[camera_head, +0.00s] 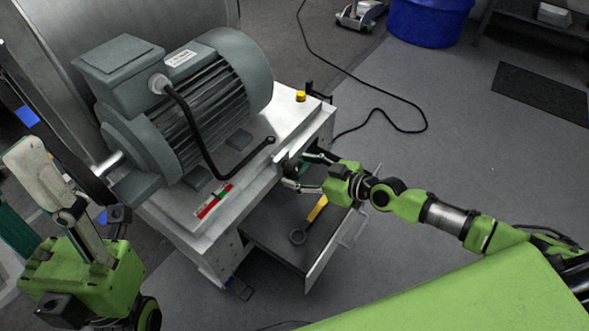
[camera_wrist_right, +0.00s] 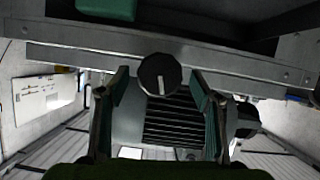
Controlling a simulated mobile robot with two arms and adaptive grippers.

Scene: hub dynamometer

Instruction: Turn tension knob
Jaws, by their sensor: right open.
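The tension knob (camera_wrist_right: 160,75) is a round black knob with a white pointer line, on the metal edge of the machine in the right wrist view. My right gripper (camera_wrist_right: 158,84) is open, with one finger on each side of the knob and visible gaps between. I cannot tell how deep the fingertips reach along it.
A grey motor (camera_head: 185,100) sits on the metal bench (camera_head: 185,222), with a bent black hose in front of it. Below my right gripper an open drawer (camera_head: 275,243) holds a yellow-handled tool (camera_head: 309,219). A yellow button (camera_head: 300,96) is on the bench.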

